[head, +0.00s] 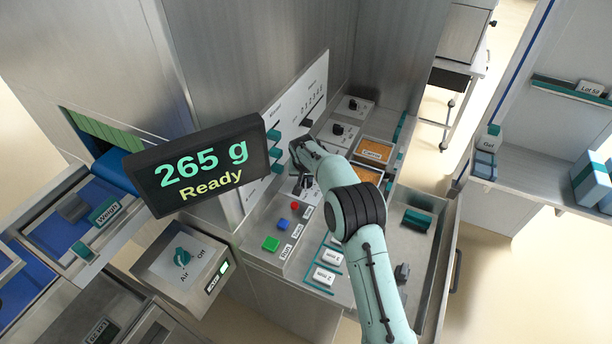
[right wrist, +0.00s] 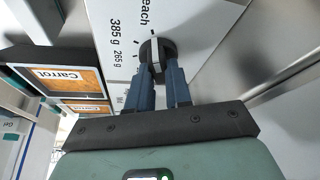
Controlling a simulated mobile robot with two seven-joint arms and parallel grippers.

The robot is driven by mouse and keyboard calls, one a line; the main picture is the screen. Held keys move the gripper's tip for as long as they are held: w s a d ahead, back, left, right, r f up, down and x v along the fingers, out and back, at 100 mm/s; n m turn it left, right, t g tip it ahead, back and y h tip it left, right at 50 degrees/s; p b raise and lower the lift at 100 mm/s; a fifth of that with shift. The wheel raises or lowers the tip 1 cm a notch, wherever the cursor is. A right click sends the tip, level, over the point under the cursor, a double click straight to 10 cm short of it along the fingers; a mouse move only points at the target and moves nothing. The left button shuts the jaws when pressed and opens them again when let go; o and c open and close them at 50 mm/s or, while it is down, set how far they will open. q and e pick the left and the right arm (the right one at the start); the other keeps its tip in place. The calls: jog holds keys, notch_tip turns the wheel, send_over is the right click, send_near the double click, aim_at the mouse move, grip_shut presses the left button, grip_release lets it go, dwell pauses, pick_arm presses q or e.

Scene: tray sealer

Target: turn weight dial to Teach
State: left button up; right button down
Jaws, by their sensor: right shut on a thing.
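The weight dial (right wrist: 154,53) is a dark round knob with a pale bar, on a white panel in the right wrist view. Printed marks 265 g, 385 g and a partly cut-off "Teach" (right wrist: 152,5) stand to its left and above. My right gripper (right wrist: 160,72) is shut on the dial, its blue-grey fingers reaching the knob from below. In the head view my right gripper (head: 303,160) is at the upright panel and hides the dial. The display (head: 200,168) reads "265 g Ready". My left gripper is not in view.
Carrot-labelled boxes (head: 374,152) stand right of the panel. Red, blue and green buttons (head: 271,243) sit in front of it. An Air/Off knob box (head: 183,257) is at lower left. A shelf (head: 560,100) with blue boxes is at far right.

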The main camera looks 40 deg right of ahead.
jog(key=c, duration=1)
grip_release()
jog(key=shift+c, duration=0.2)
jog(key=v, duration=1.3)
jog(key=shift+r+b, duration=0.15)
jog(key=shift+b, duration=0.2)
jog(key=shift+s+a, duration=0.1)
jog(key=shift+s, duration=0.05)
